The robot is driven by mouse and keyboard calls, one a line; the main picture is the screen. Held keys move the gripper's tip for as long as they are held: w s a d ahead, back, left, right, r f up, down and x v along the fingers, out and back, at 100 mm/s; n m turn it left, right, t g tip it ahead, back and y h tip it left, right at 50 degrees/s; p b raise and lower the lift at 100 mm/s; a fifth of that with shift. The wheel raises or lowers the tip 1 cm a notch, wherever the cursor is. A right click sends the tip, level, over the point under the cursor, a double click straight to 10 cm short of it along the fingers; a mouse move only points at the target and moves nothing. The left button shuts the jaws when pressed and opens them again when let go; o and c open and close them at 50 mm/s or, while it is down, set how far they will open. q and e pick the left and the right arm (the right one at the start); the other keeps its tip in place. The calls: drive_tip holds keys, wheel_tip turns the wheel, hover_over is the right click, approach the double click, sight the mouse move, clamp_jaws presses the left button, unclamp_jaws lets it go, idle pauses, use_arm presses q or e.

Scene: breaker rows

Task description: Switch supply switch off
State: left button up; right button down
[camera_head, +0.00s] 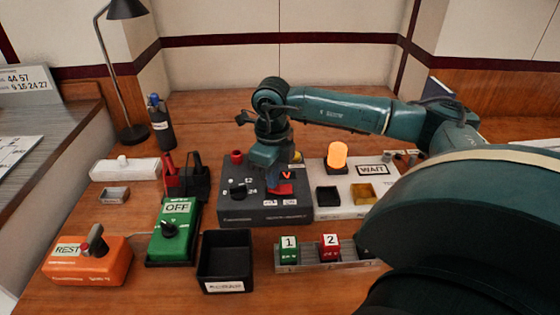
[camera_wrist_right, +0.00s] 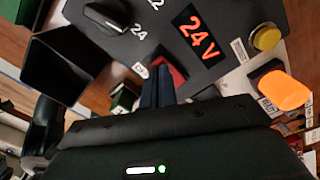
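The supply is a dark grey box (camera_head: 240,208) in the middle of the bench, with a black knob (camera_head: 238,190) and a lit display that reads 24 V in the right wrist view (camera_wrist_right: 201,33). A red switch (camera_head: 284,189) is on its top; it also shows in the right wrist view (camera_wrist_right: 172,72), partly hidden by the fingers. My right gripper (camera_wrist_right: 158,78) is over the box with its fingers together and empty, tips right beside the red switch. I cannot tell if they touch it. My left gripper is not in view.
A lit orange lamp (camera_head: 337,156) stands on a white panel (camera_head: 345,210) to the right. A green box with an OFF label (camera_head: 177,208), a black tray (camera_head: 225,288) and an orange REST box (camera_head: 88,270) are to the left and front. Blocks 1 (camera_head: 289,249) and 2 (camera_head: 330,247) sit in a rack.

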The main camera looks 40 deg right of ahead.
drive_tip(key=shift+f, duration=0.35)
drive_tip(key=shift+r, duration=0.2)
wheel_tip(320, 180, up, 7)
drive_tip(key=p, duration=0.4)
drive_tip(key=shift+f+p, duration=0.1)
drive_tip(key=shift+p, duration=0.3)
drive_tip(key=shift+s, duration=0.15)
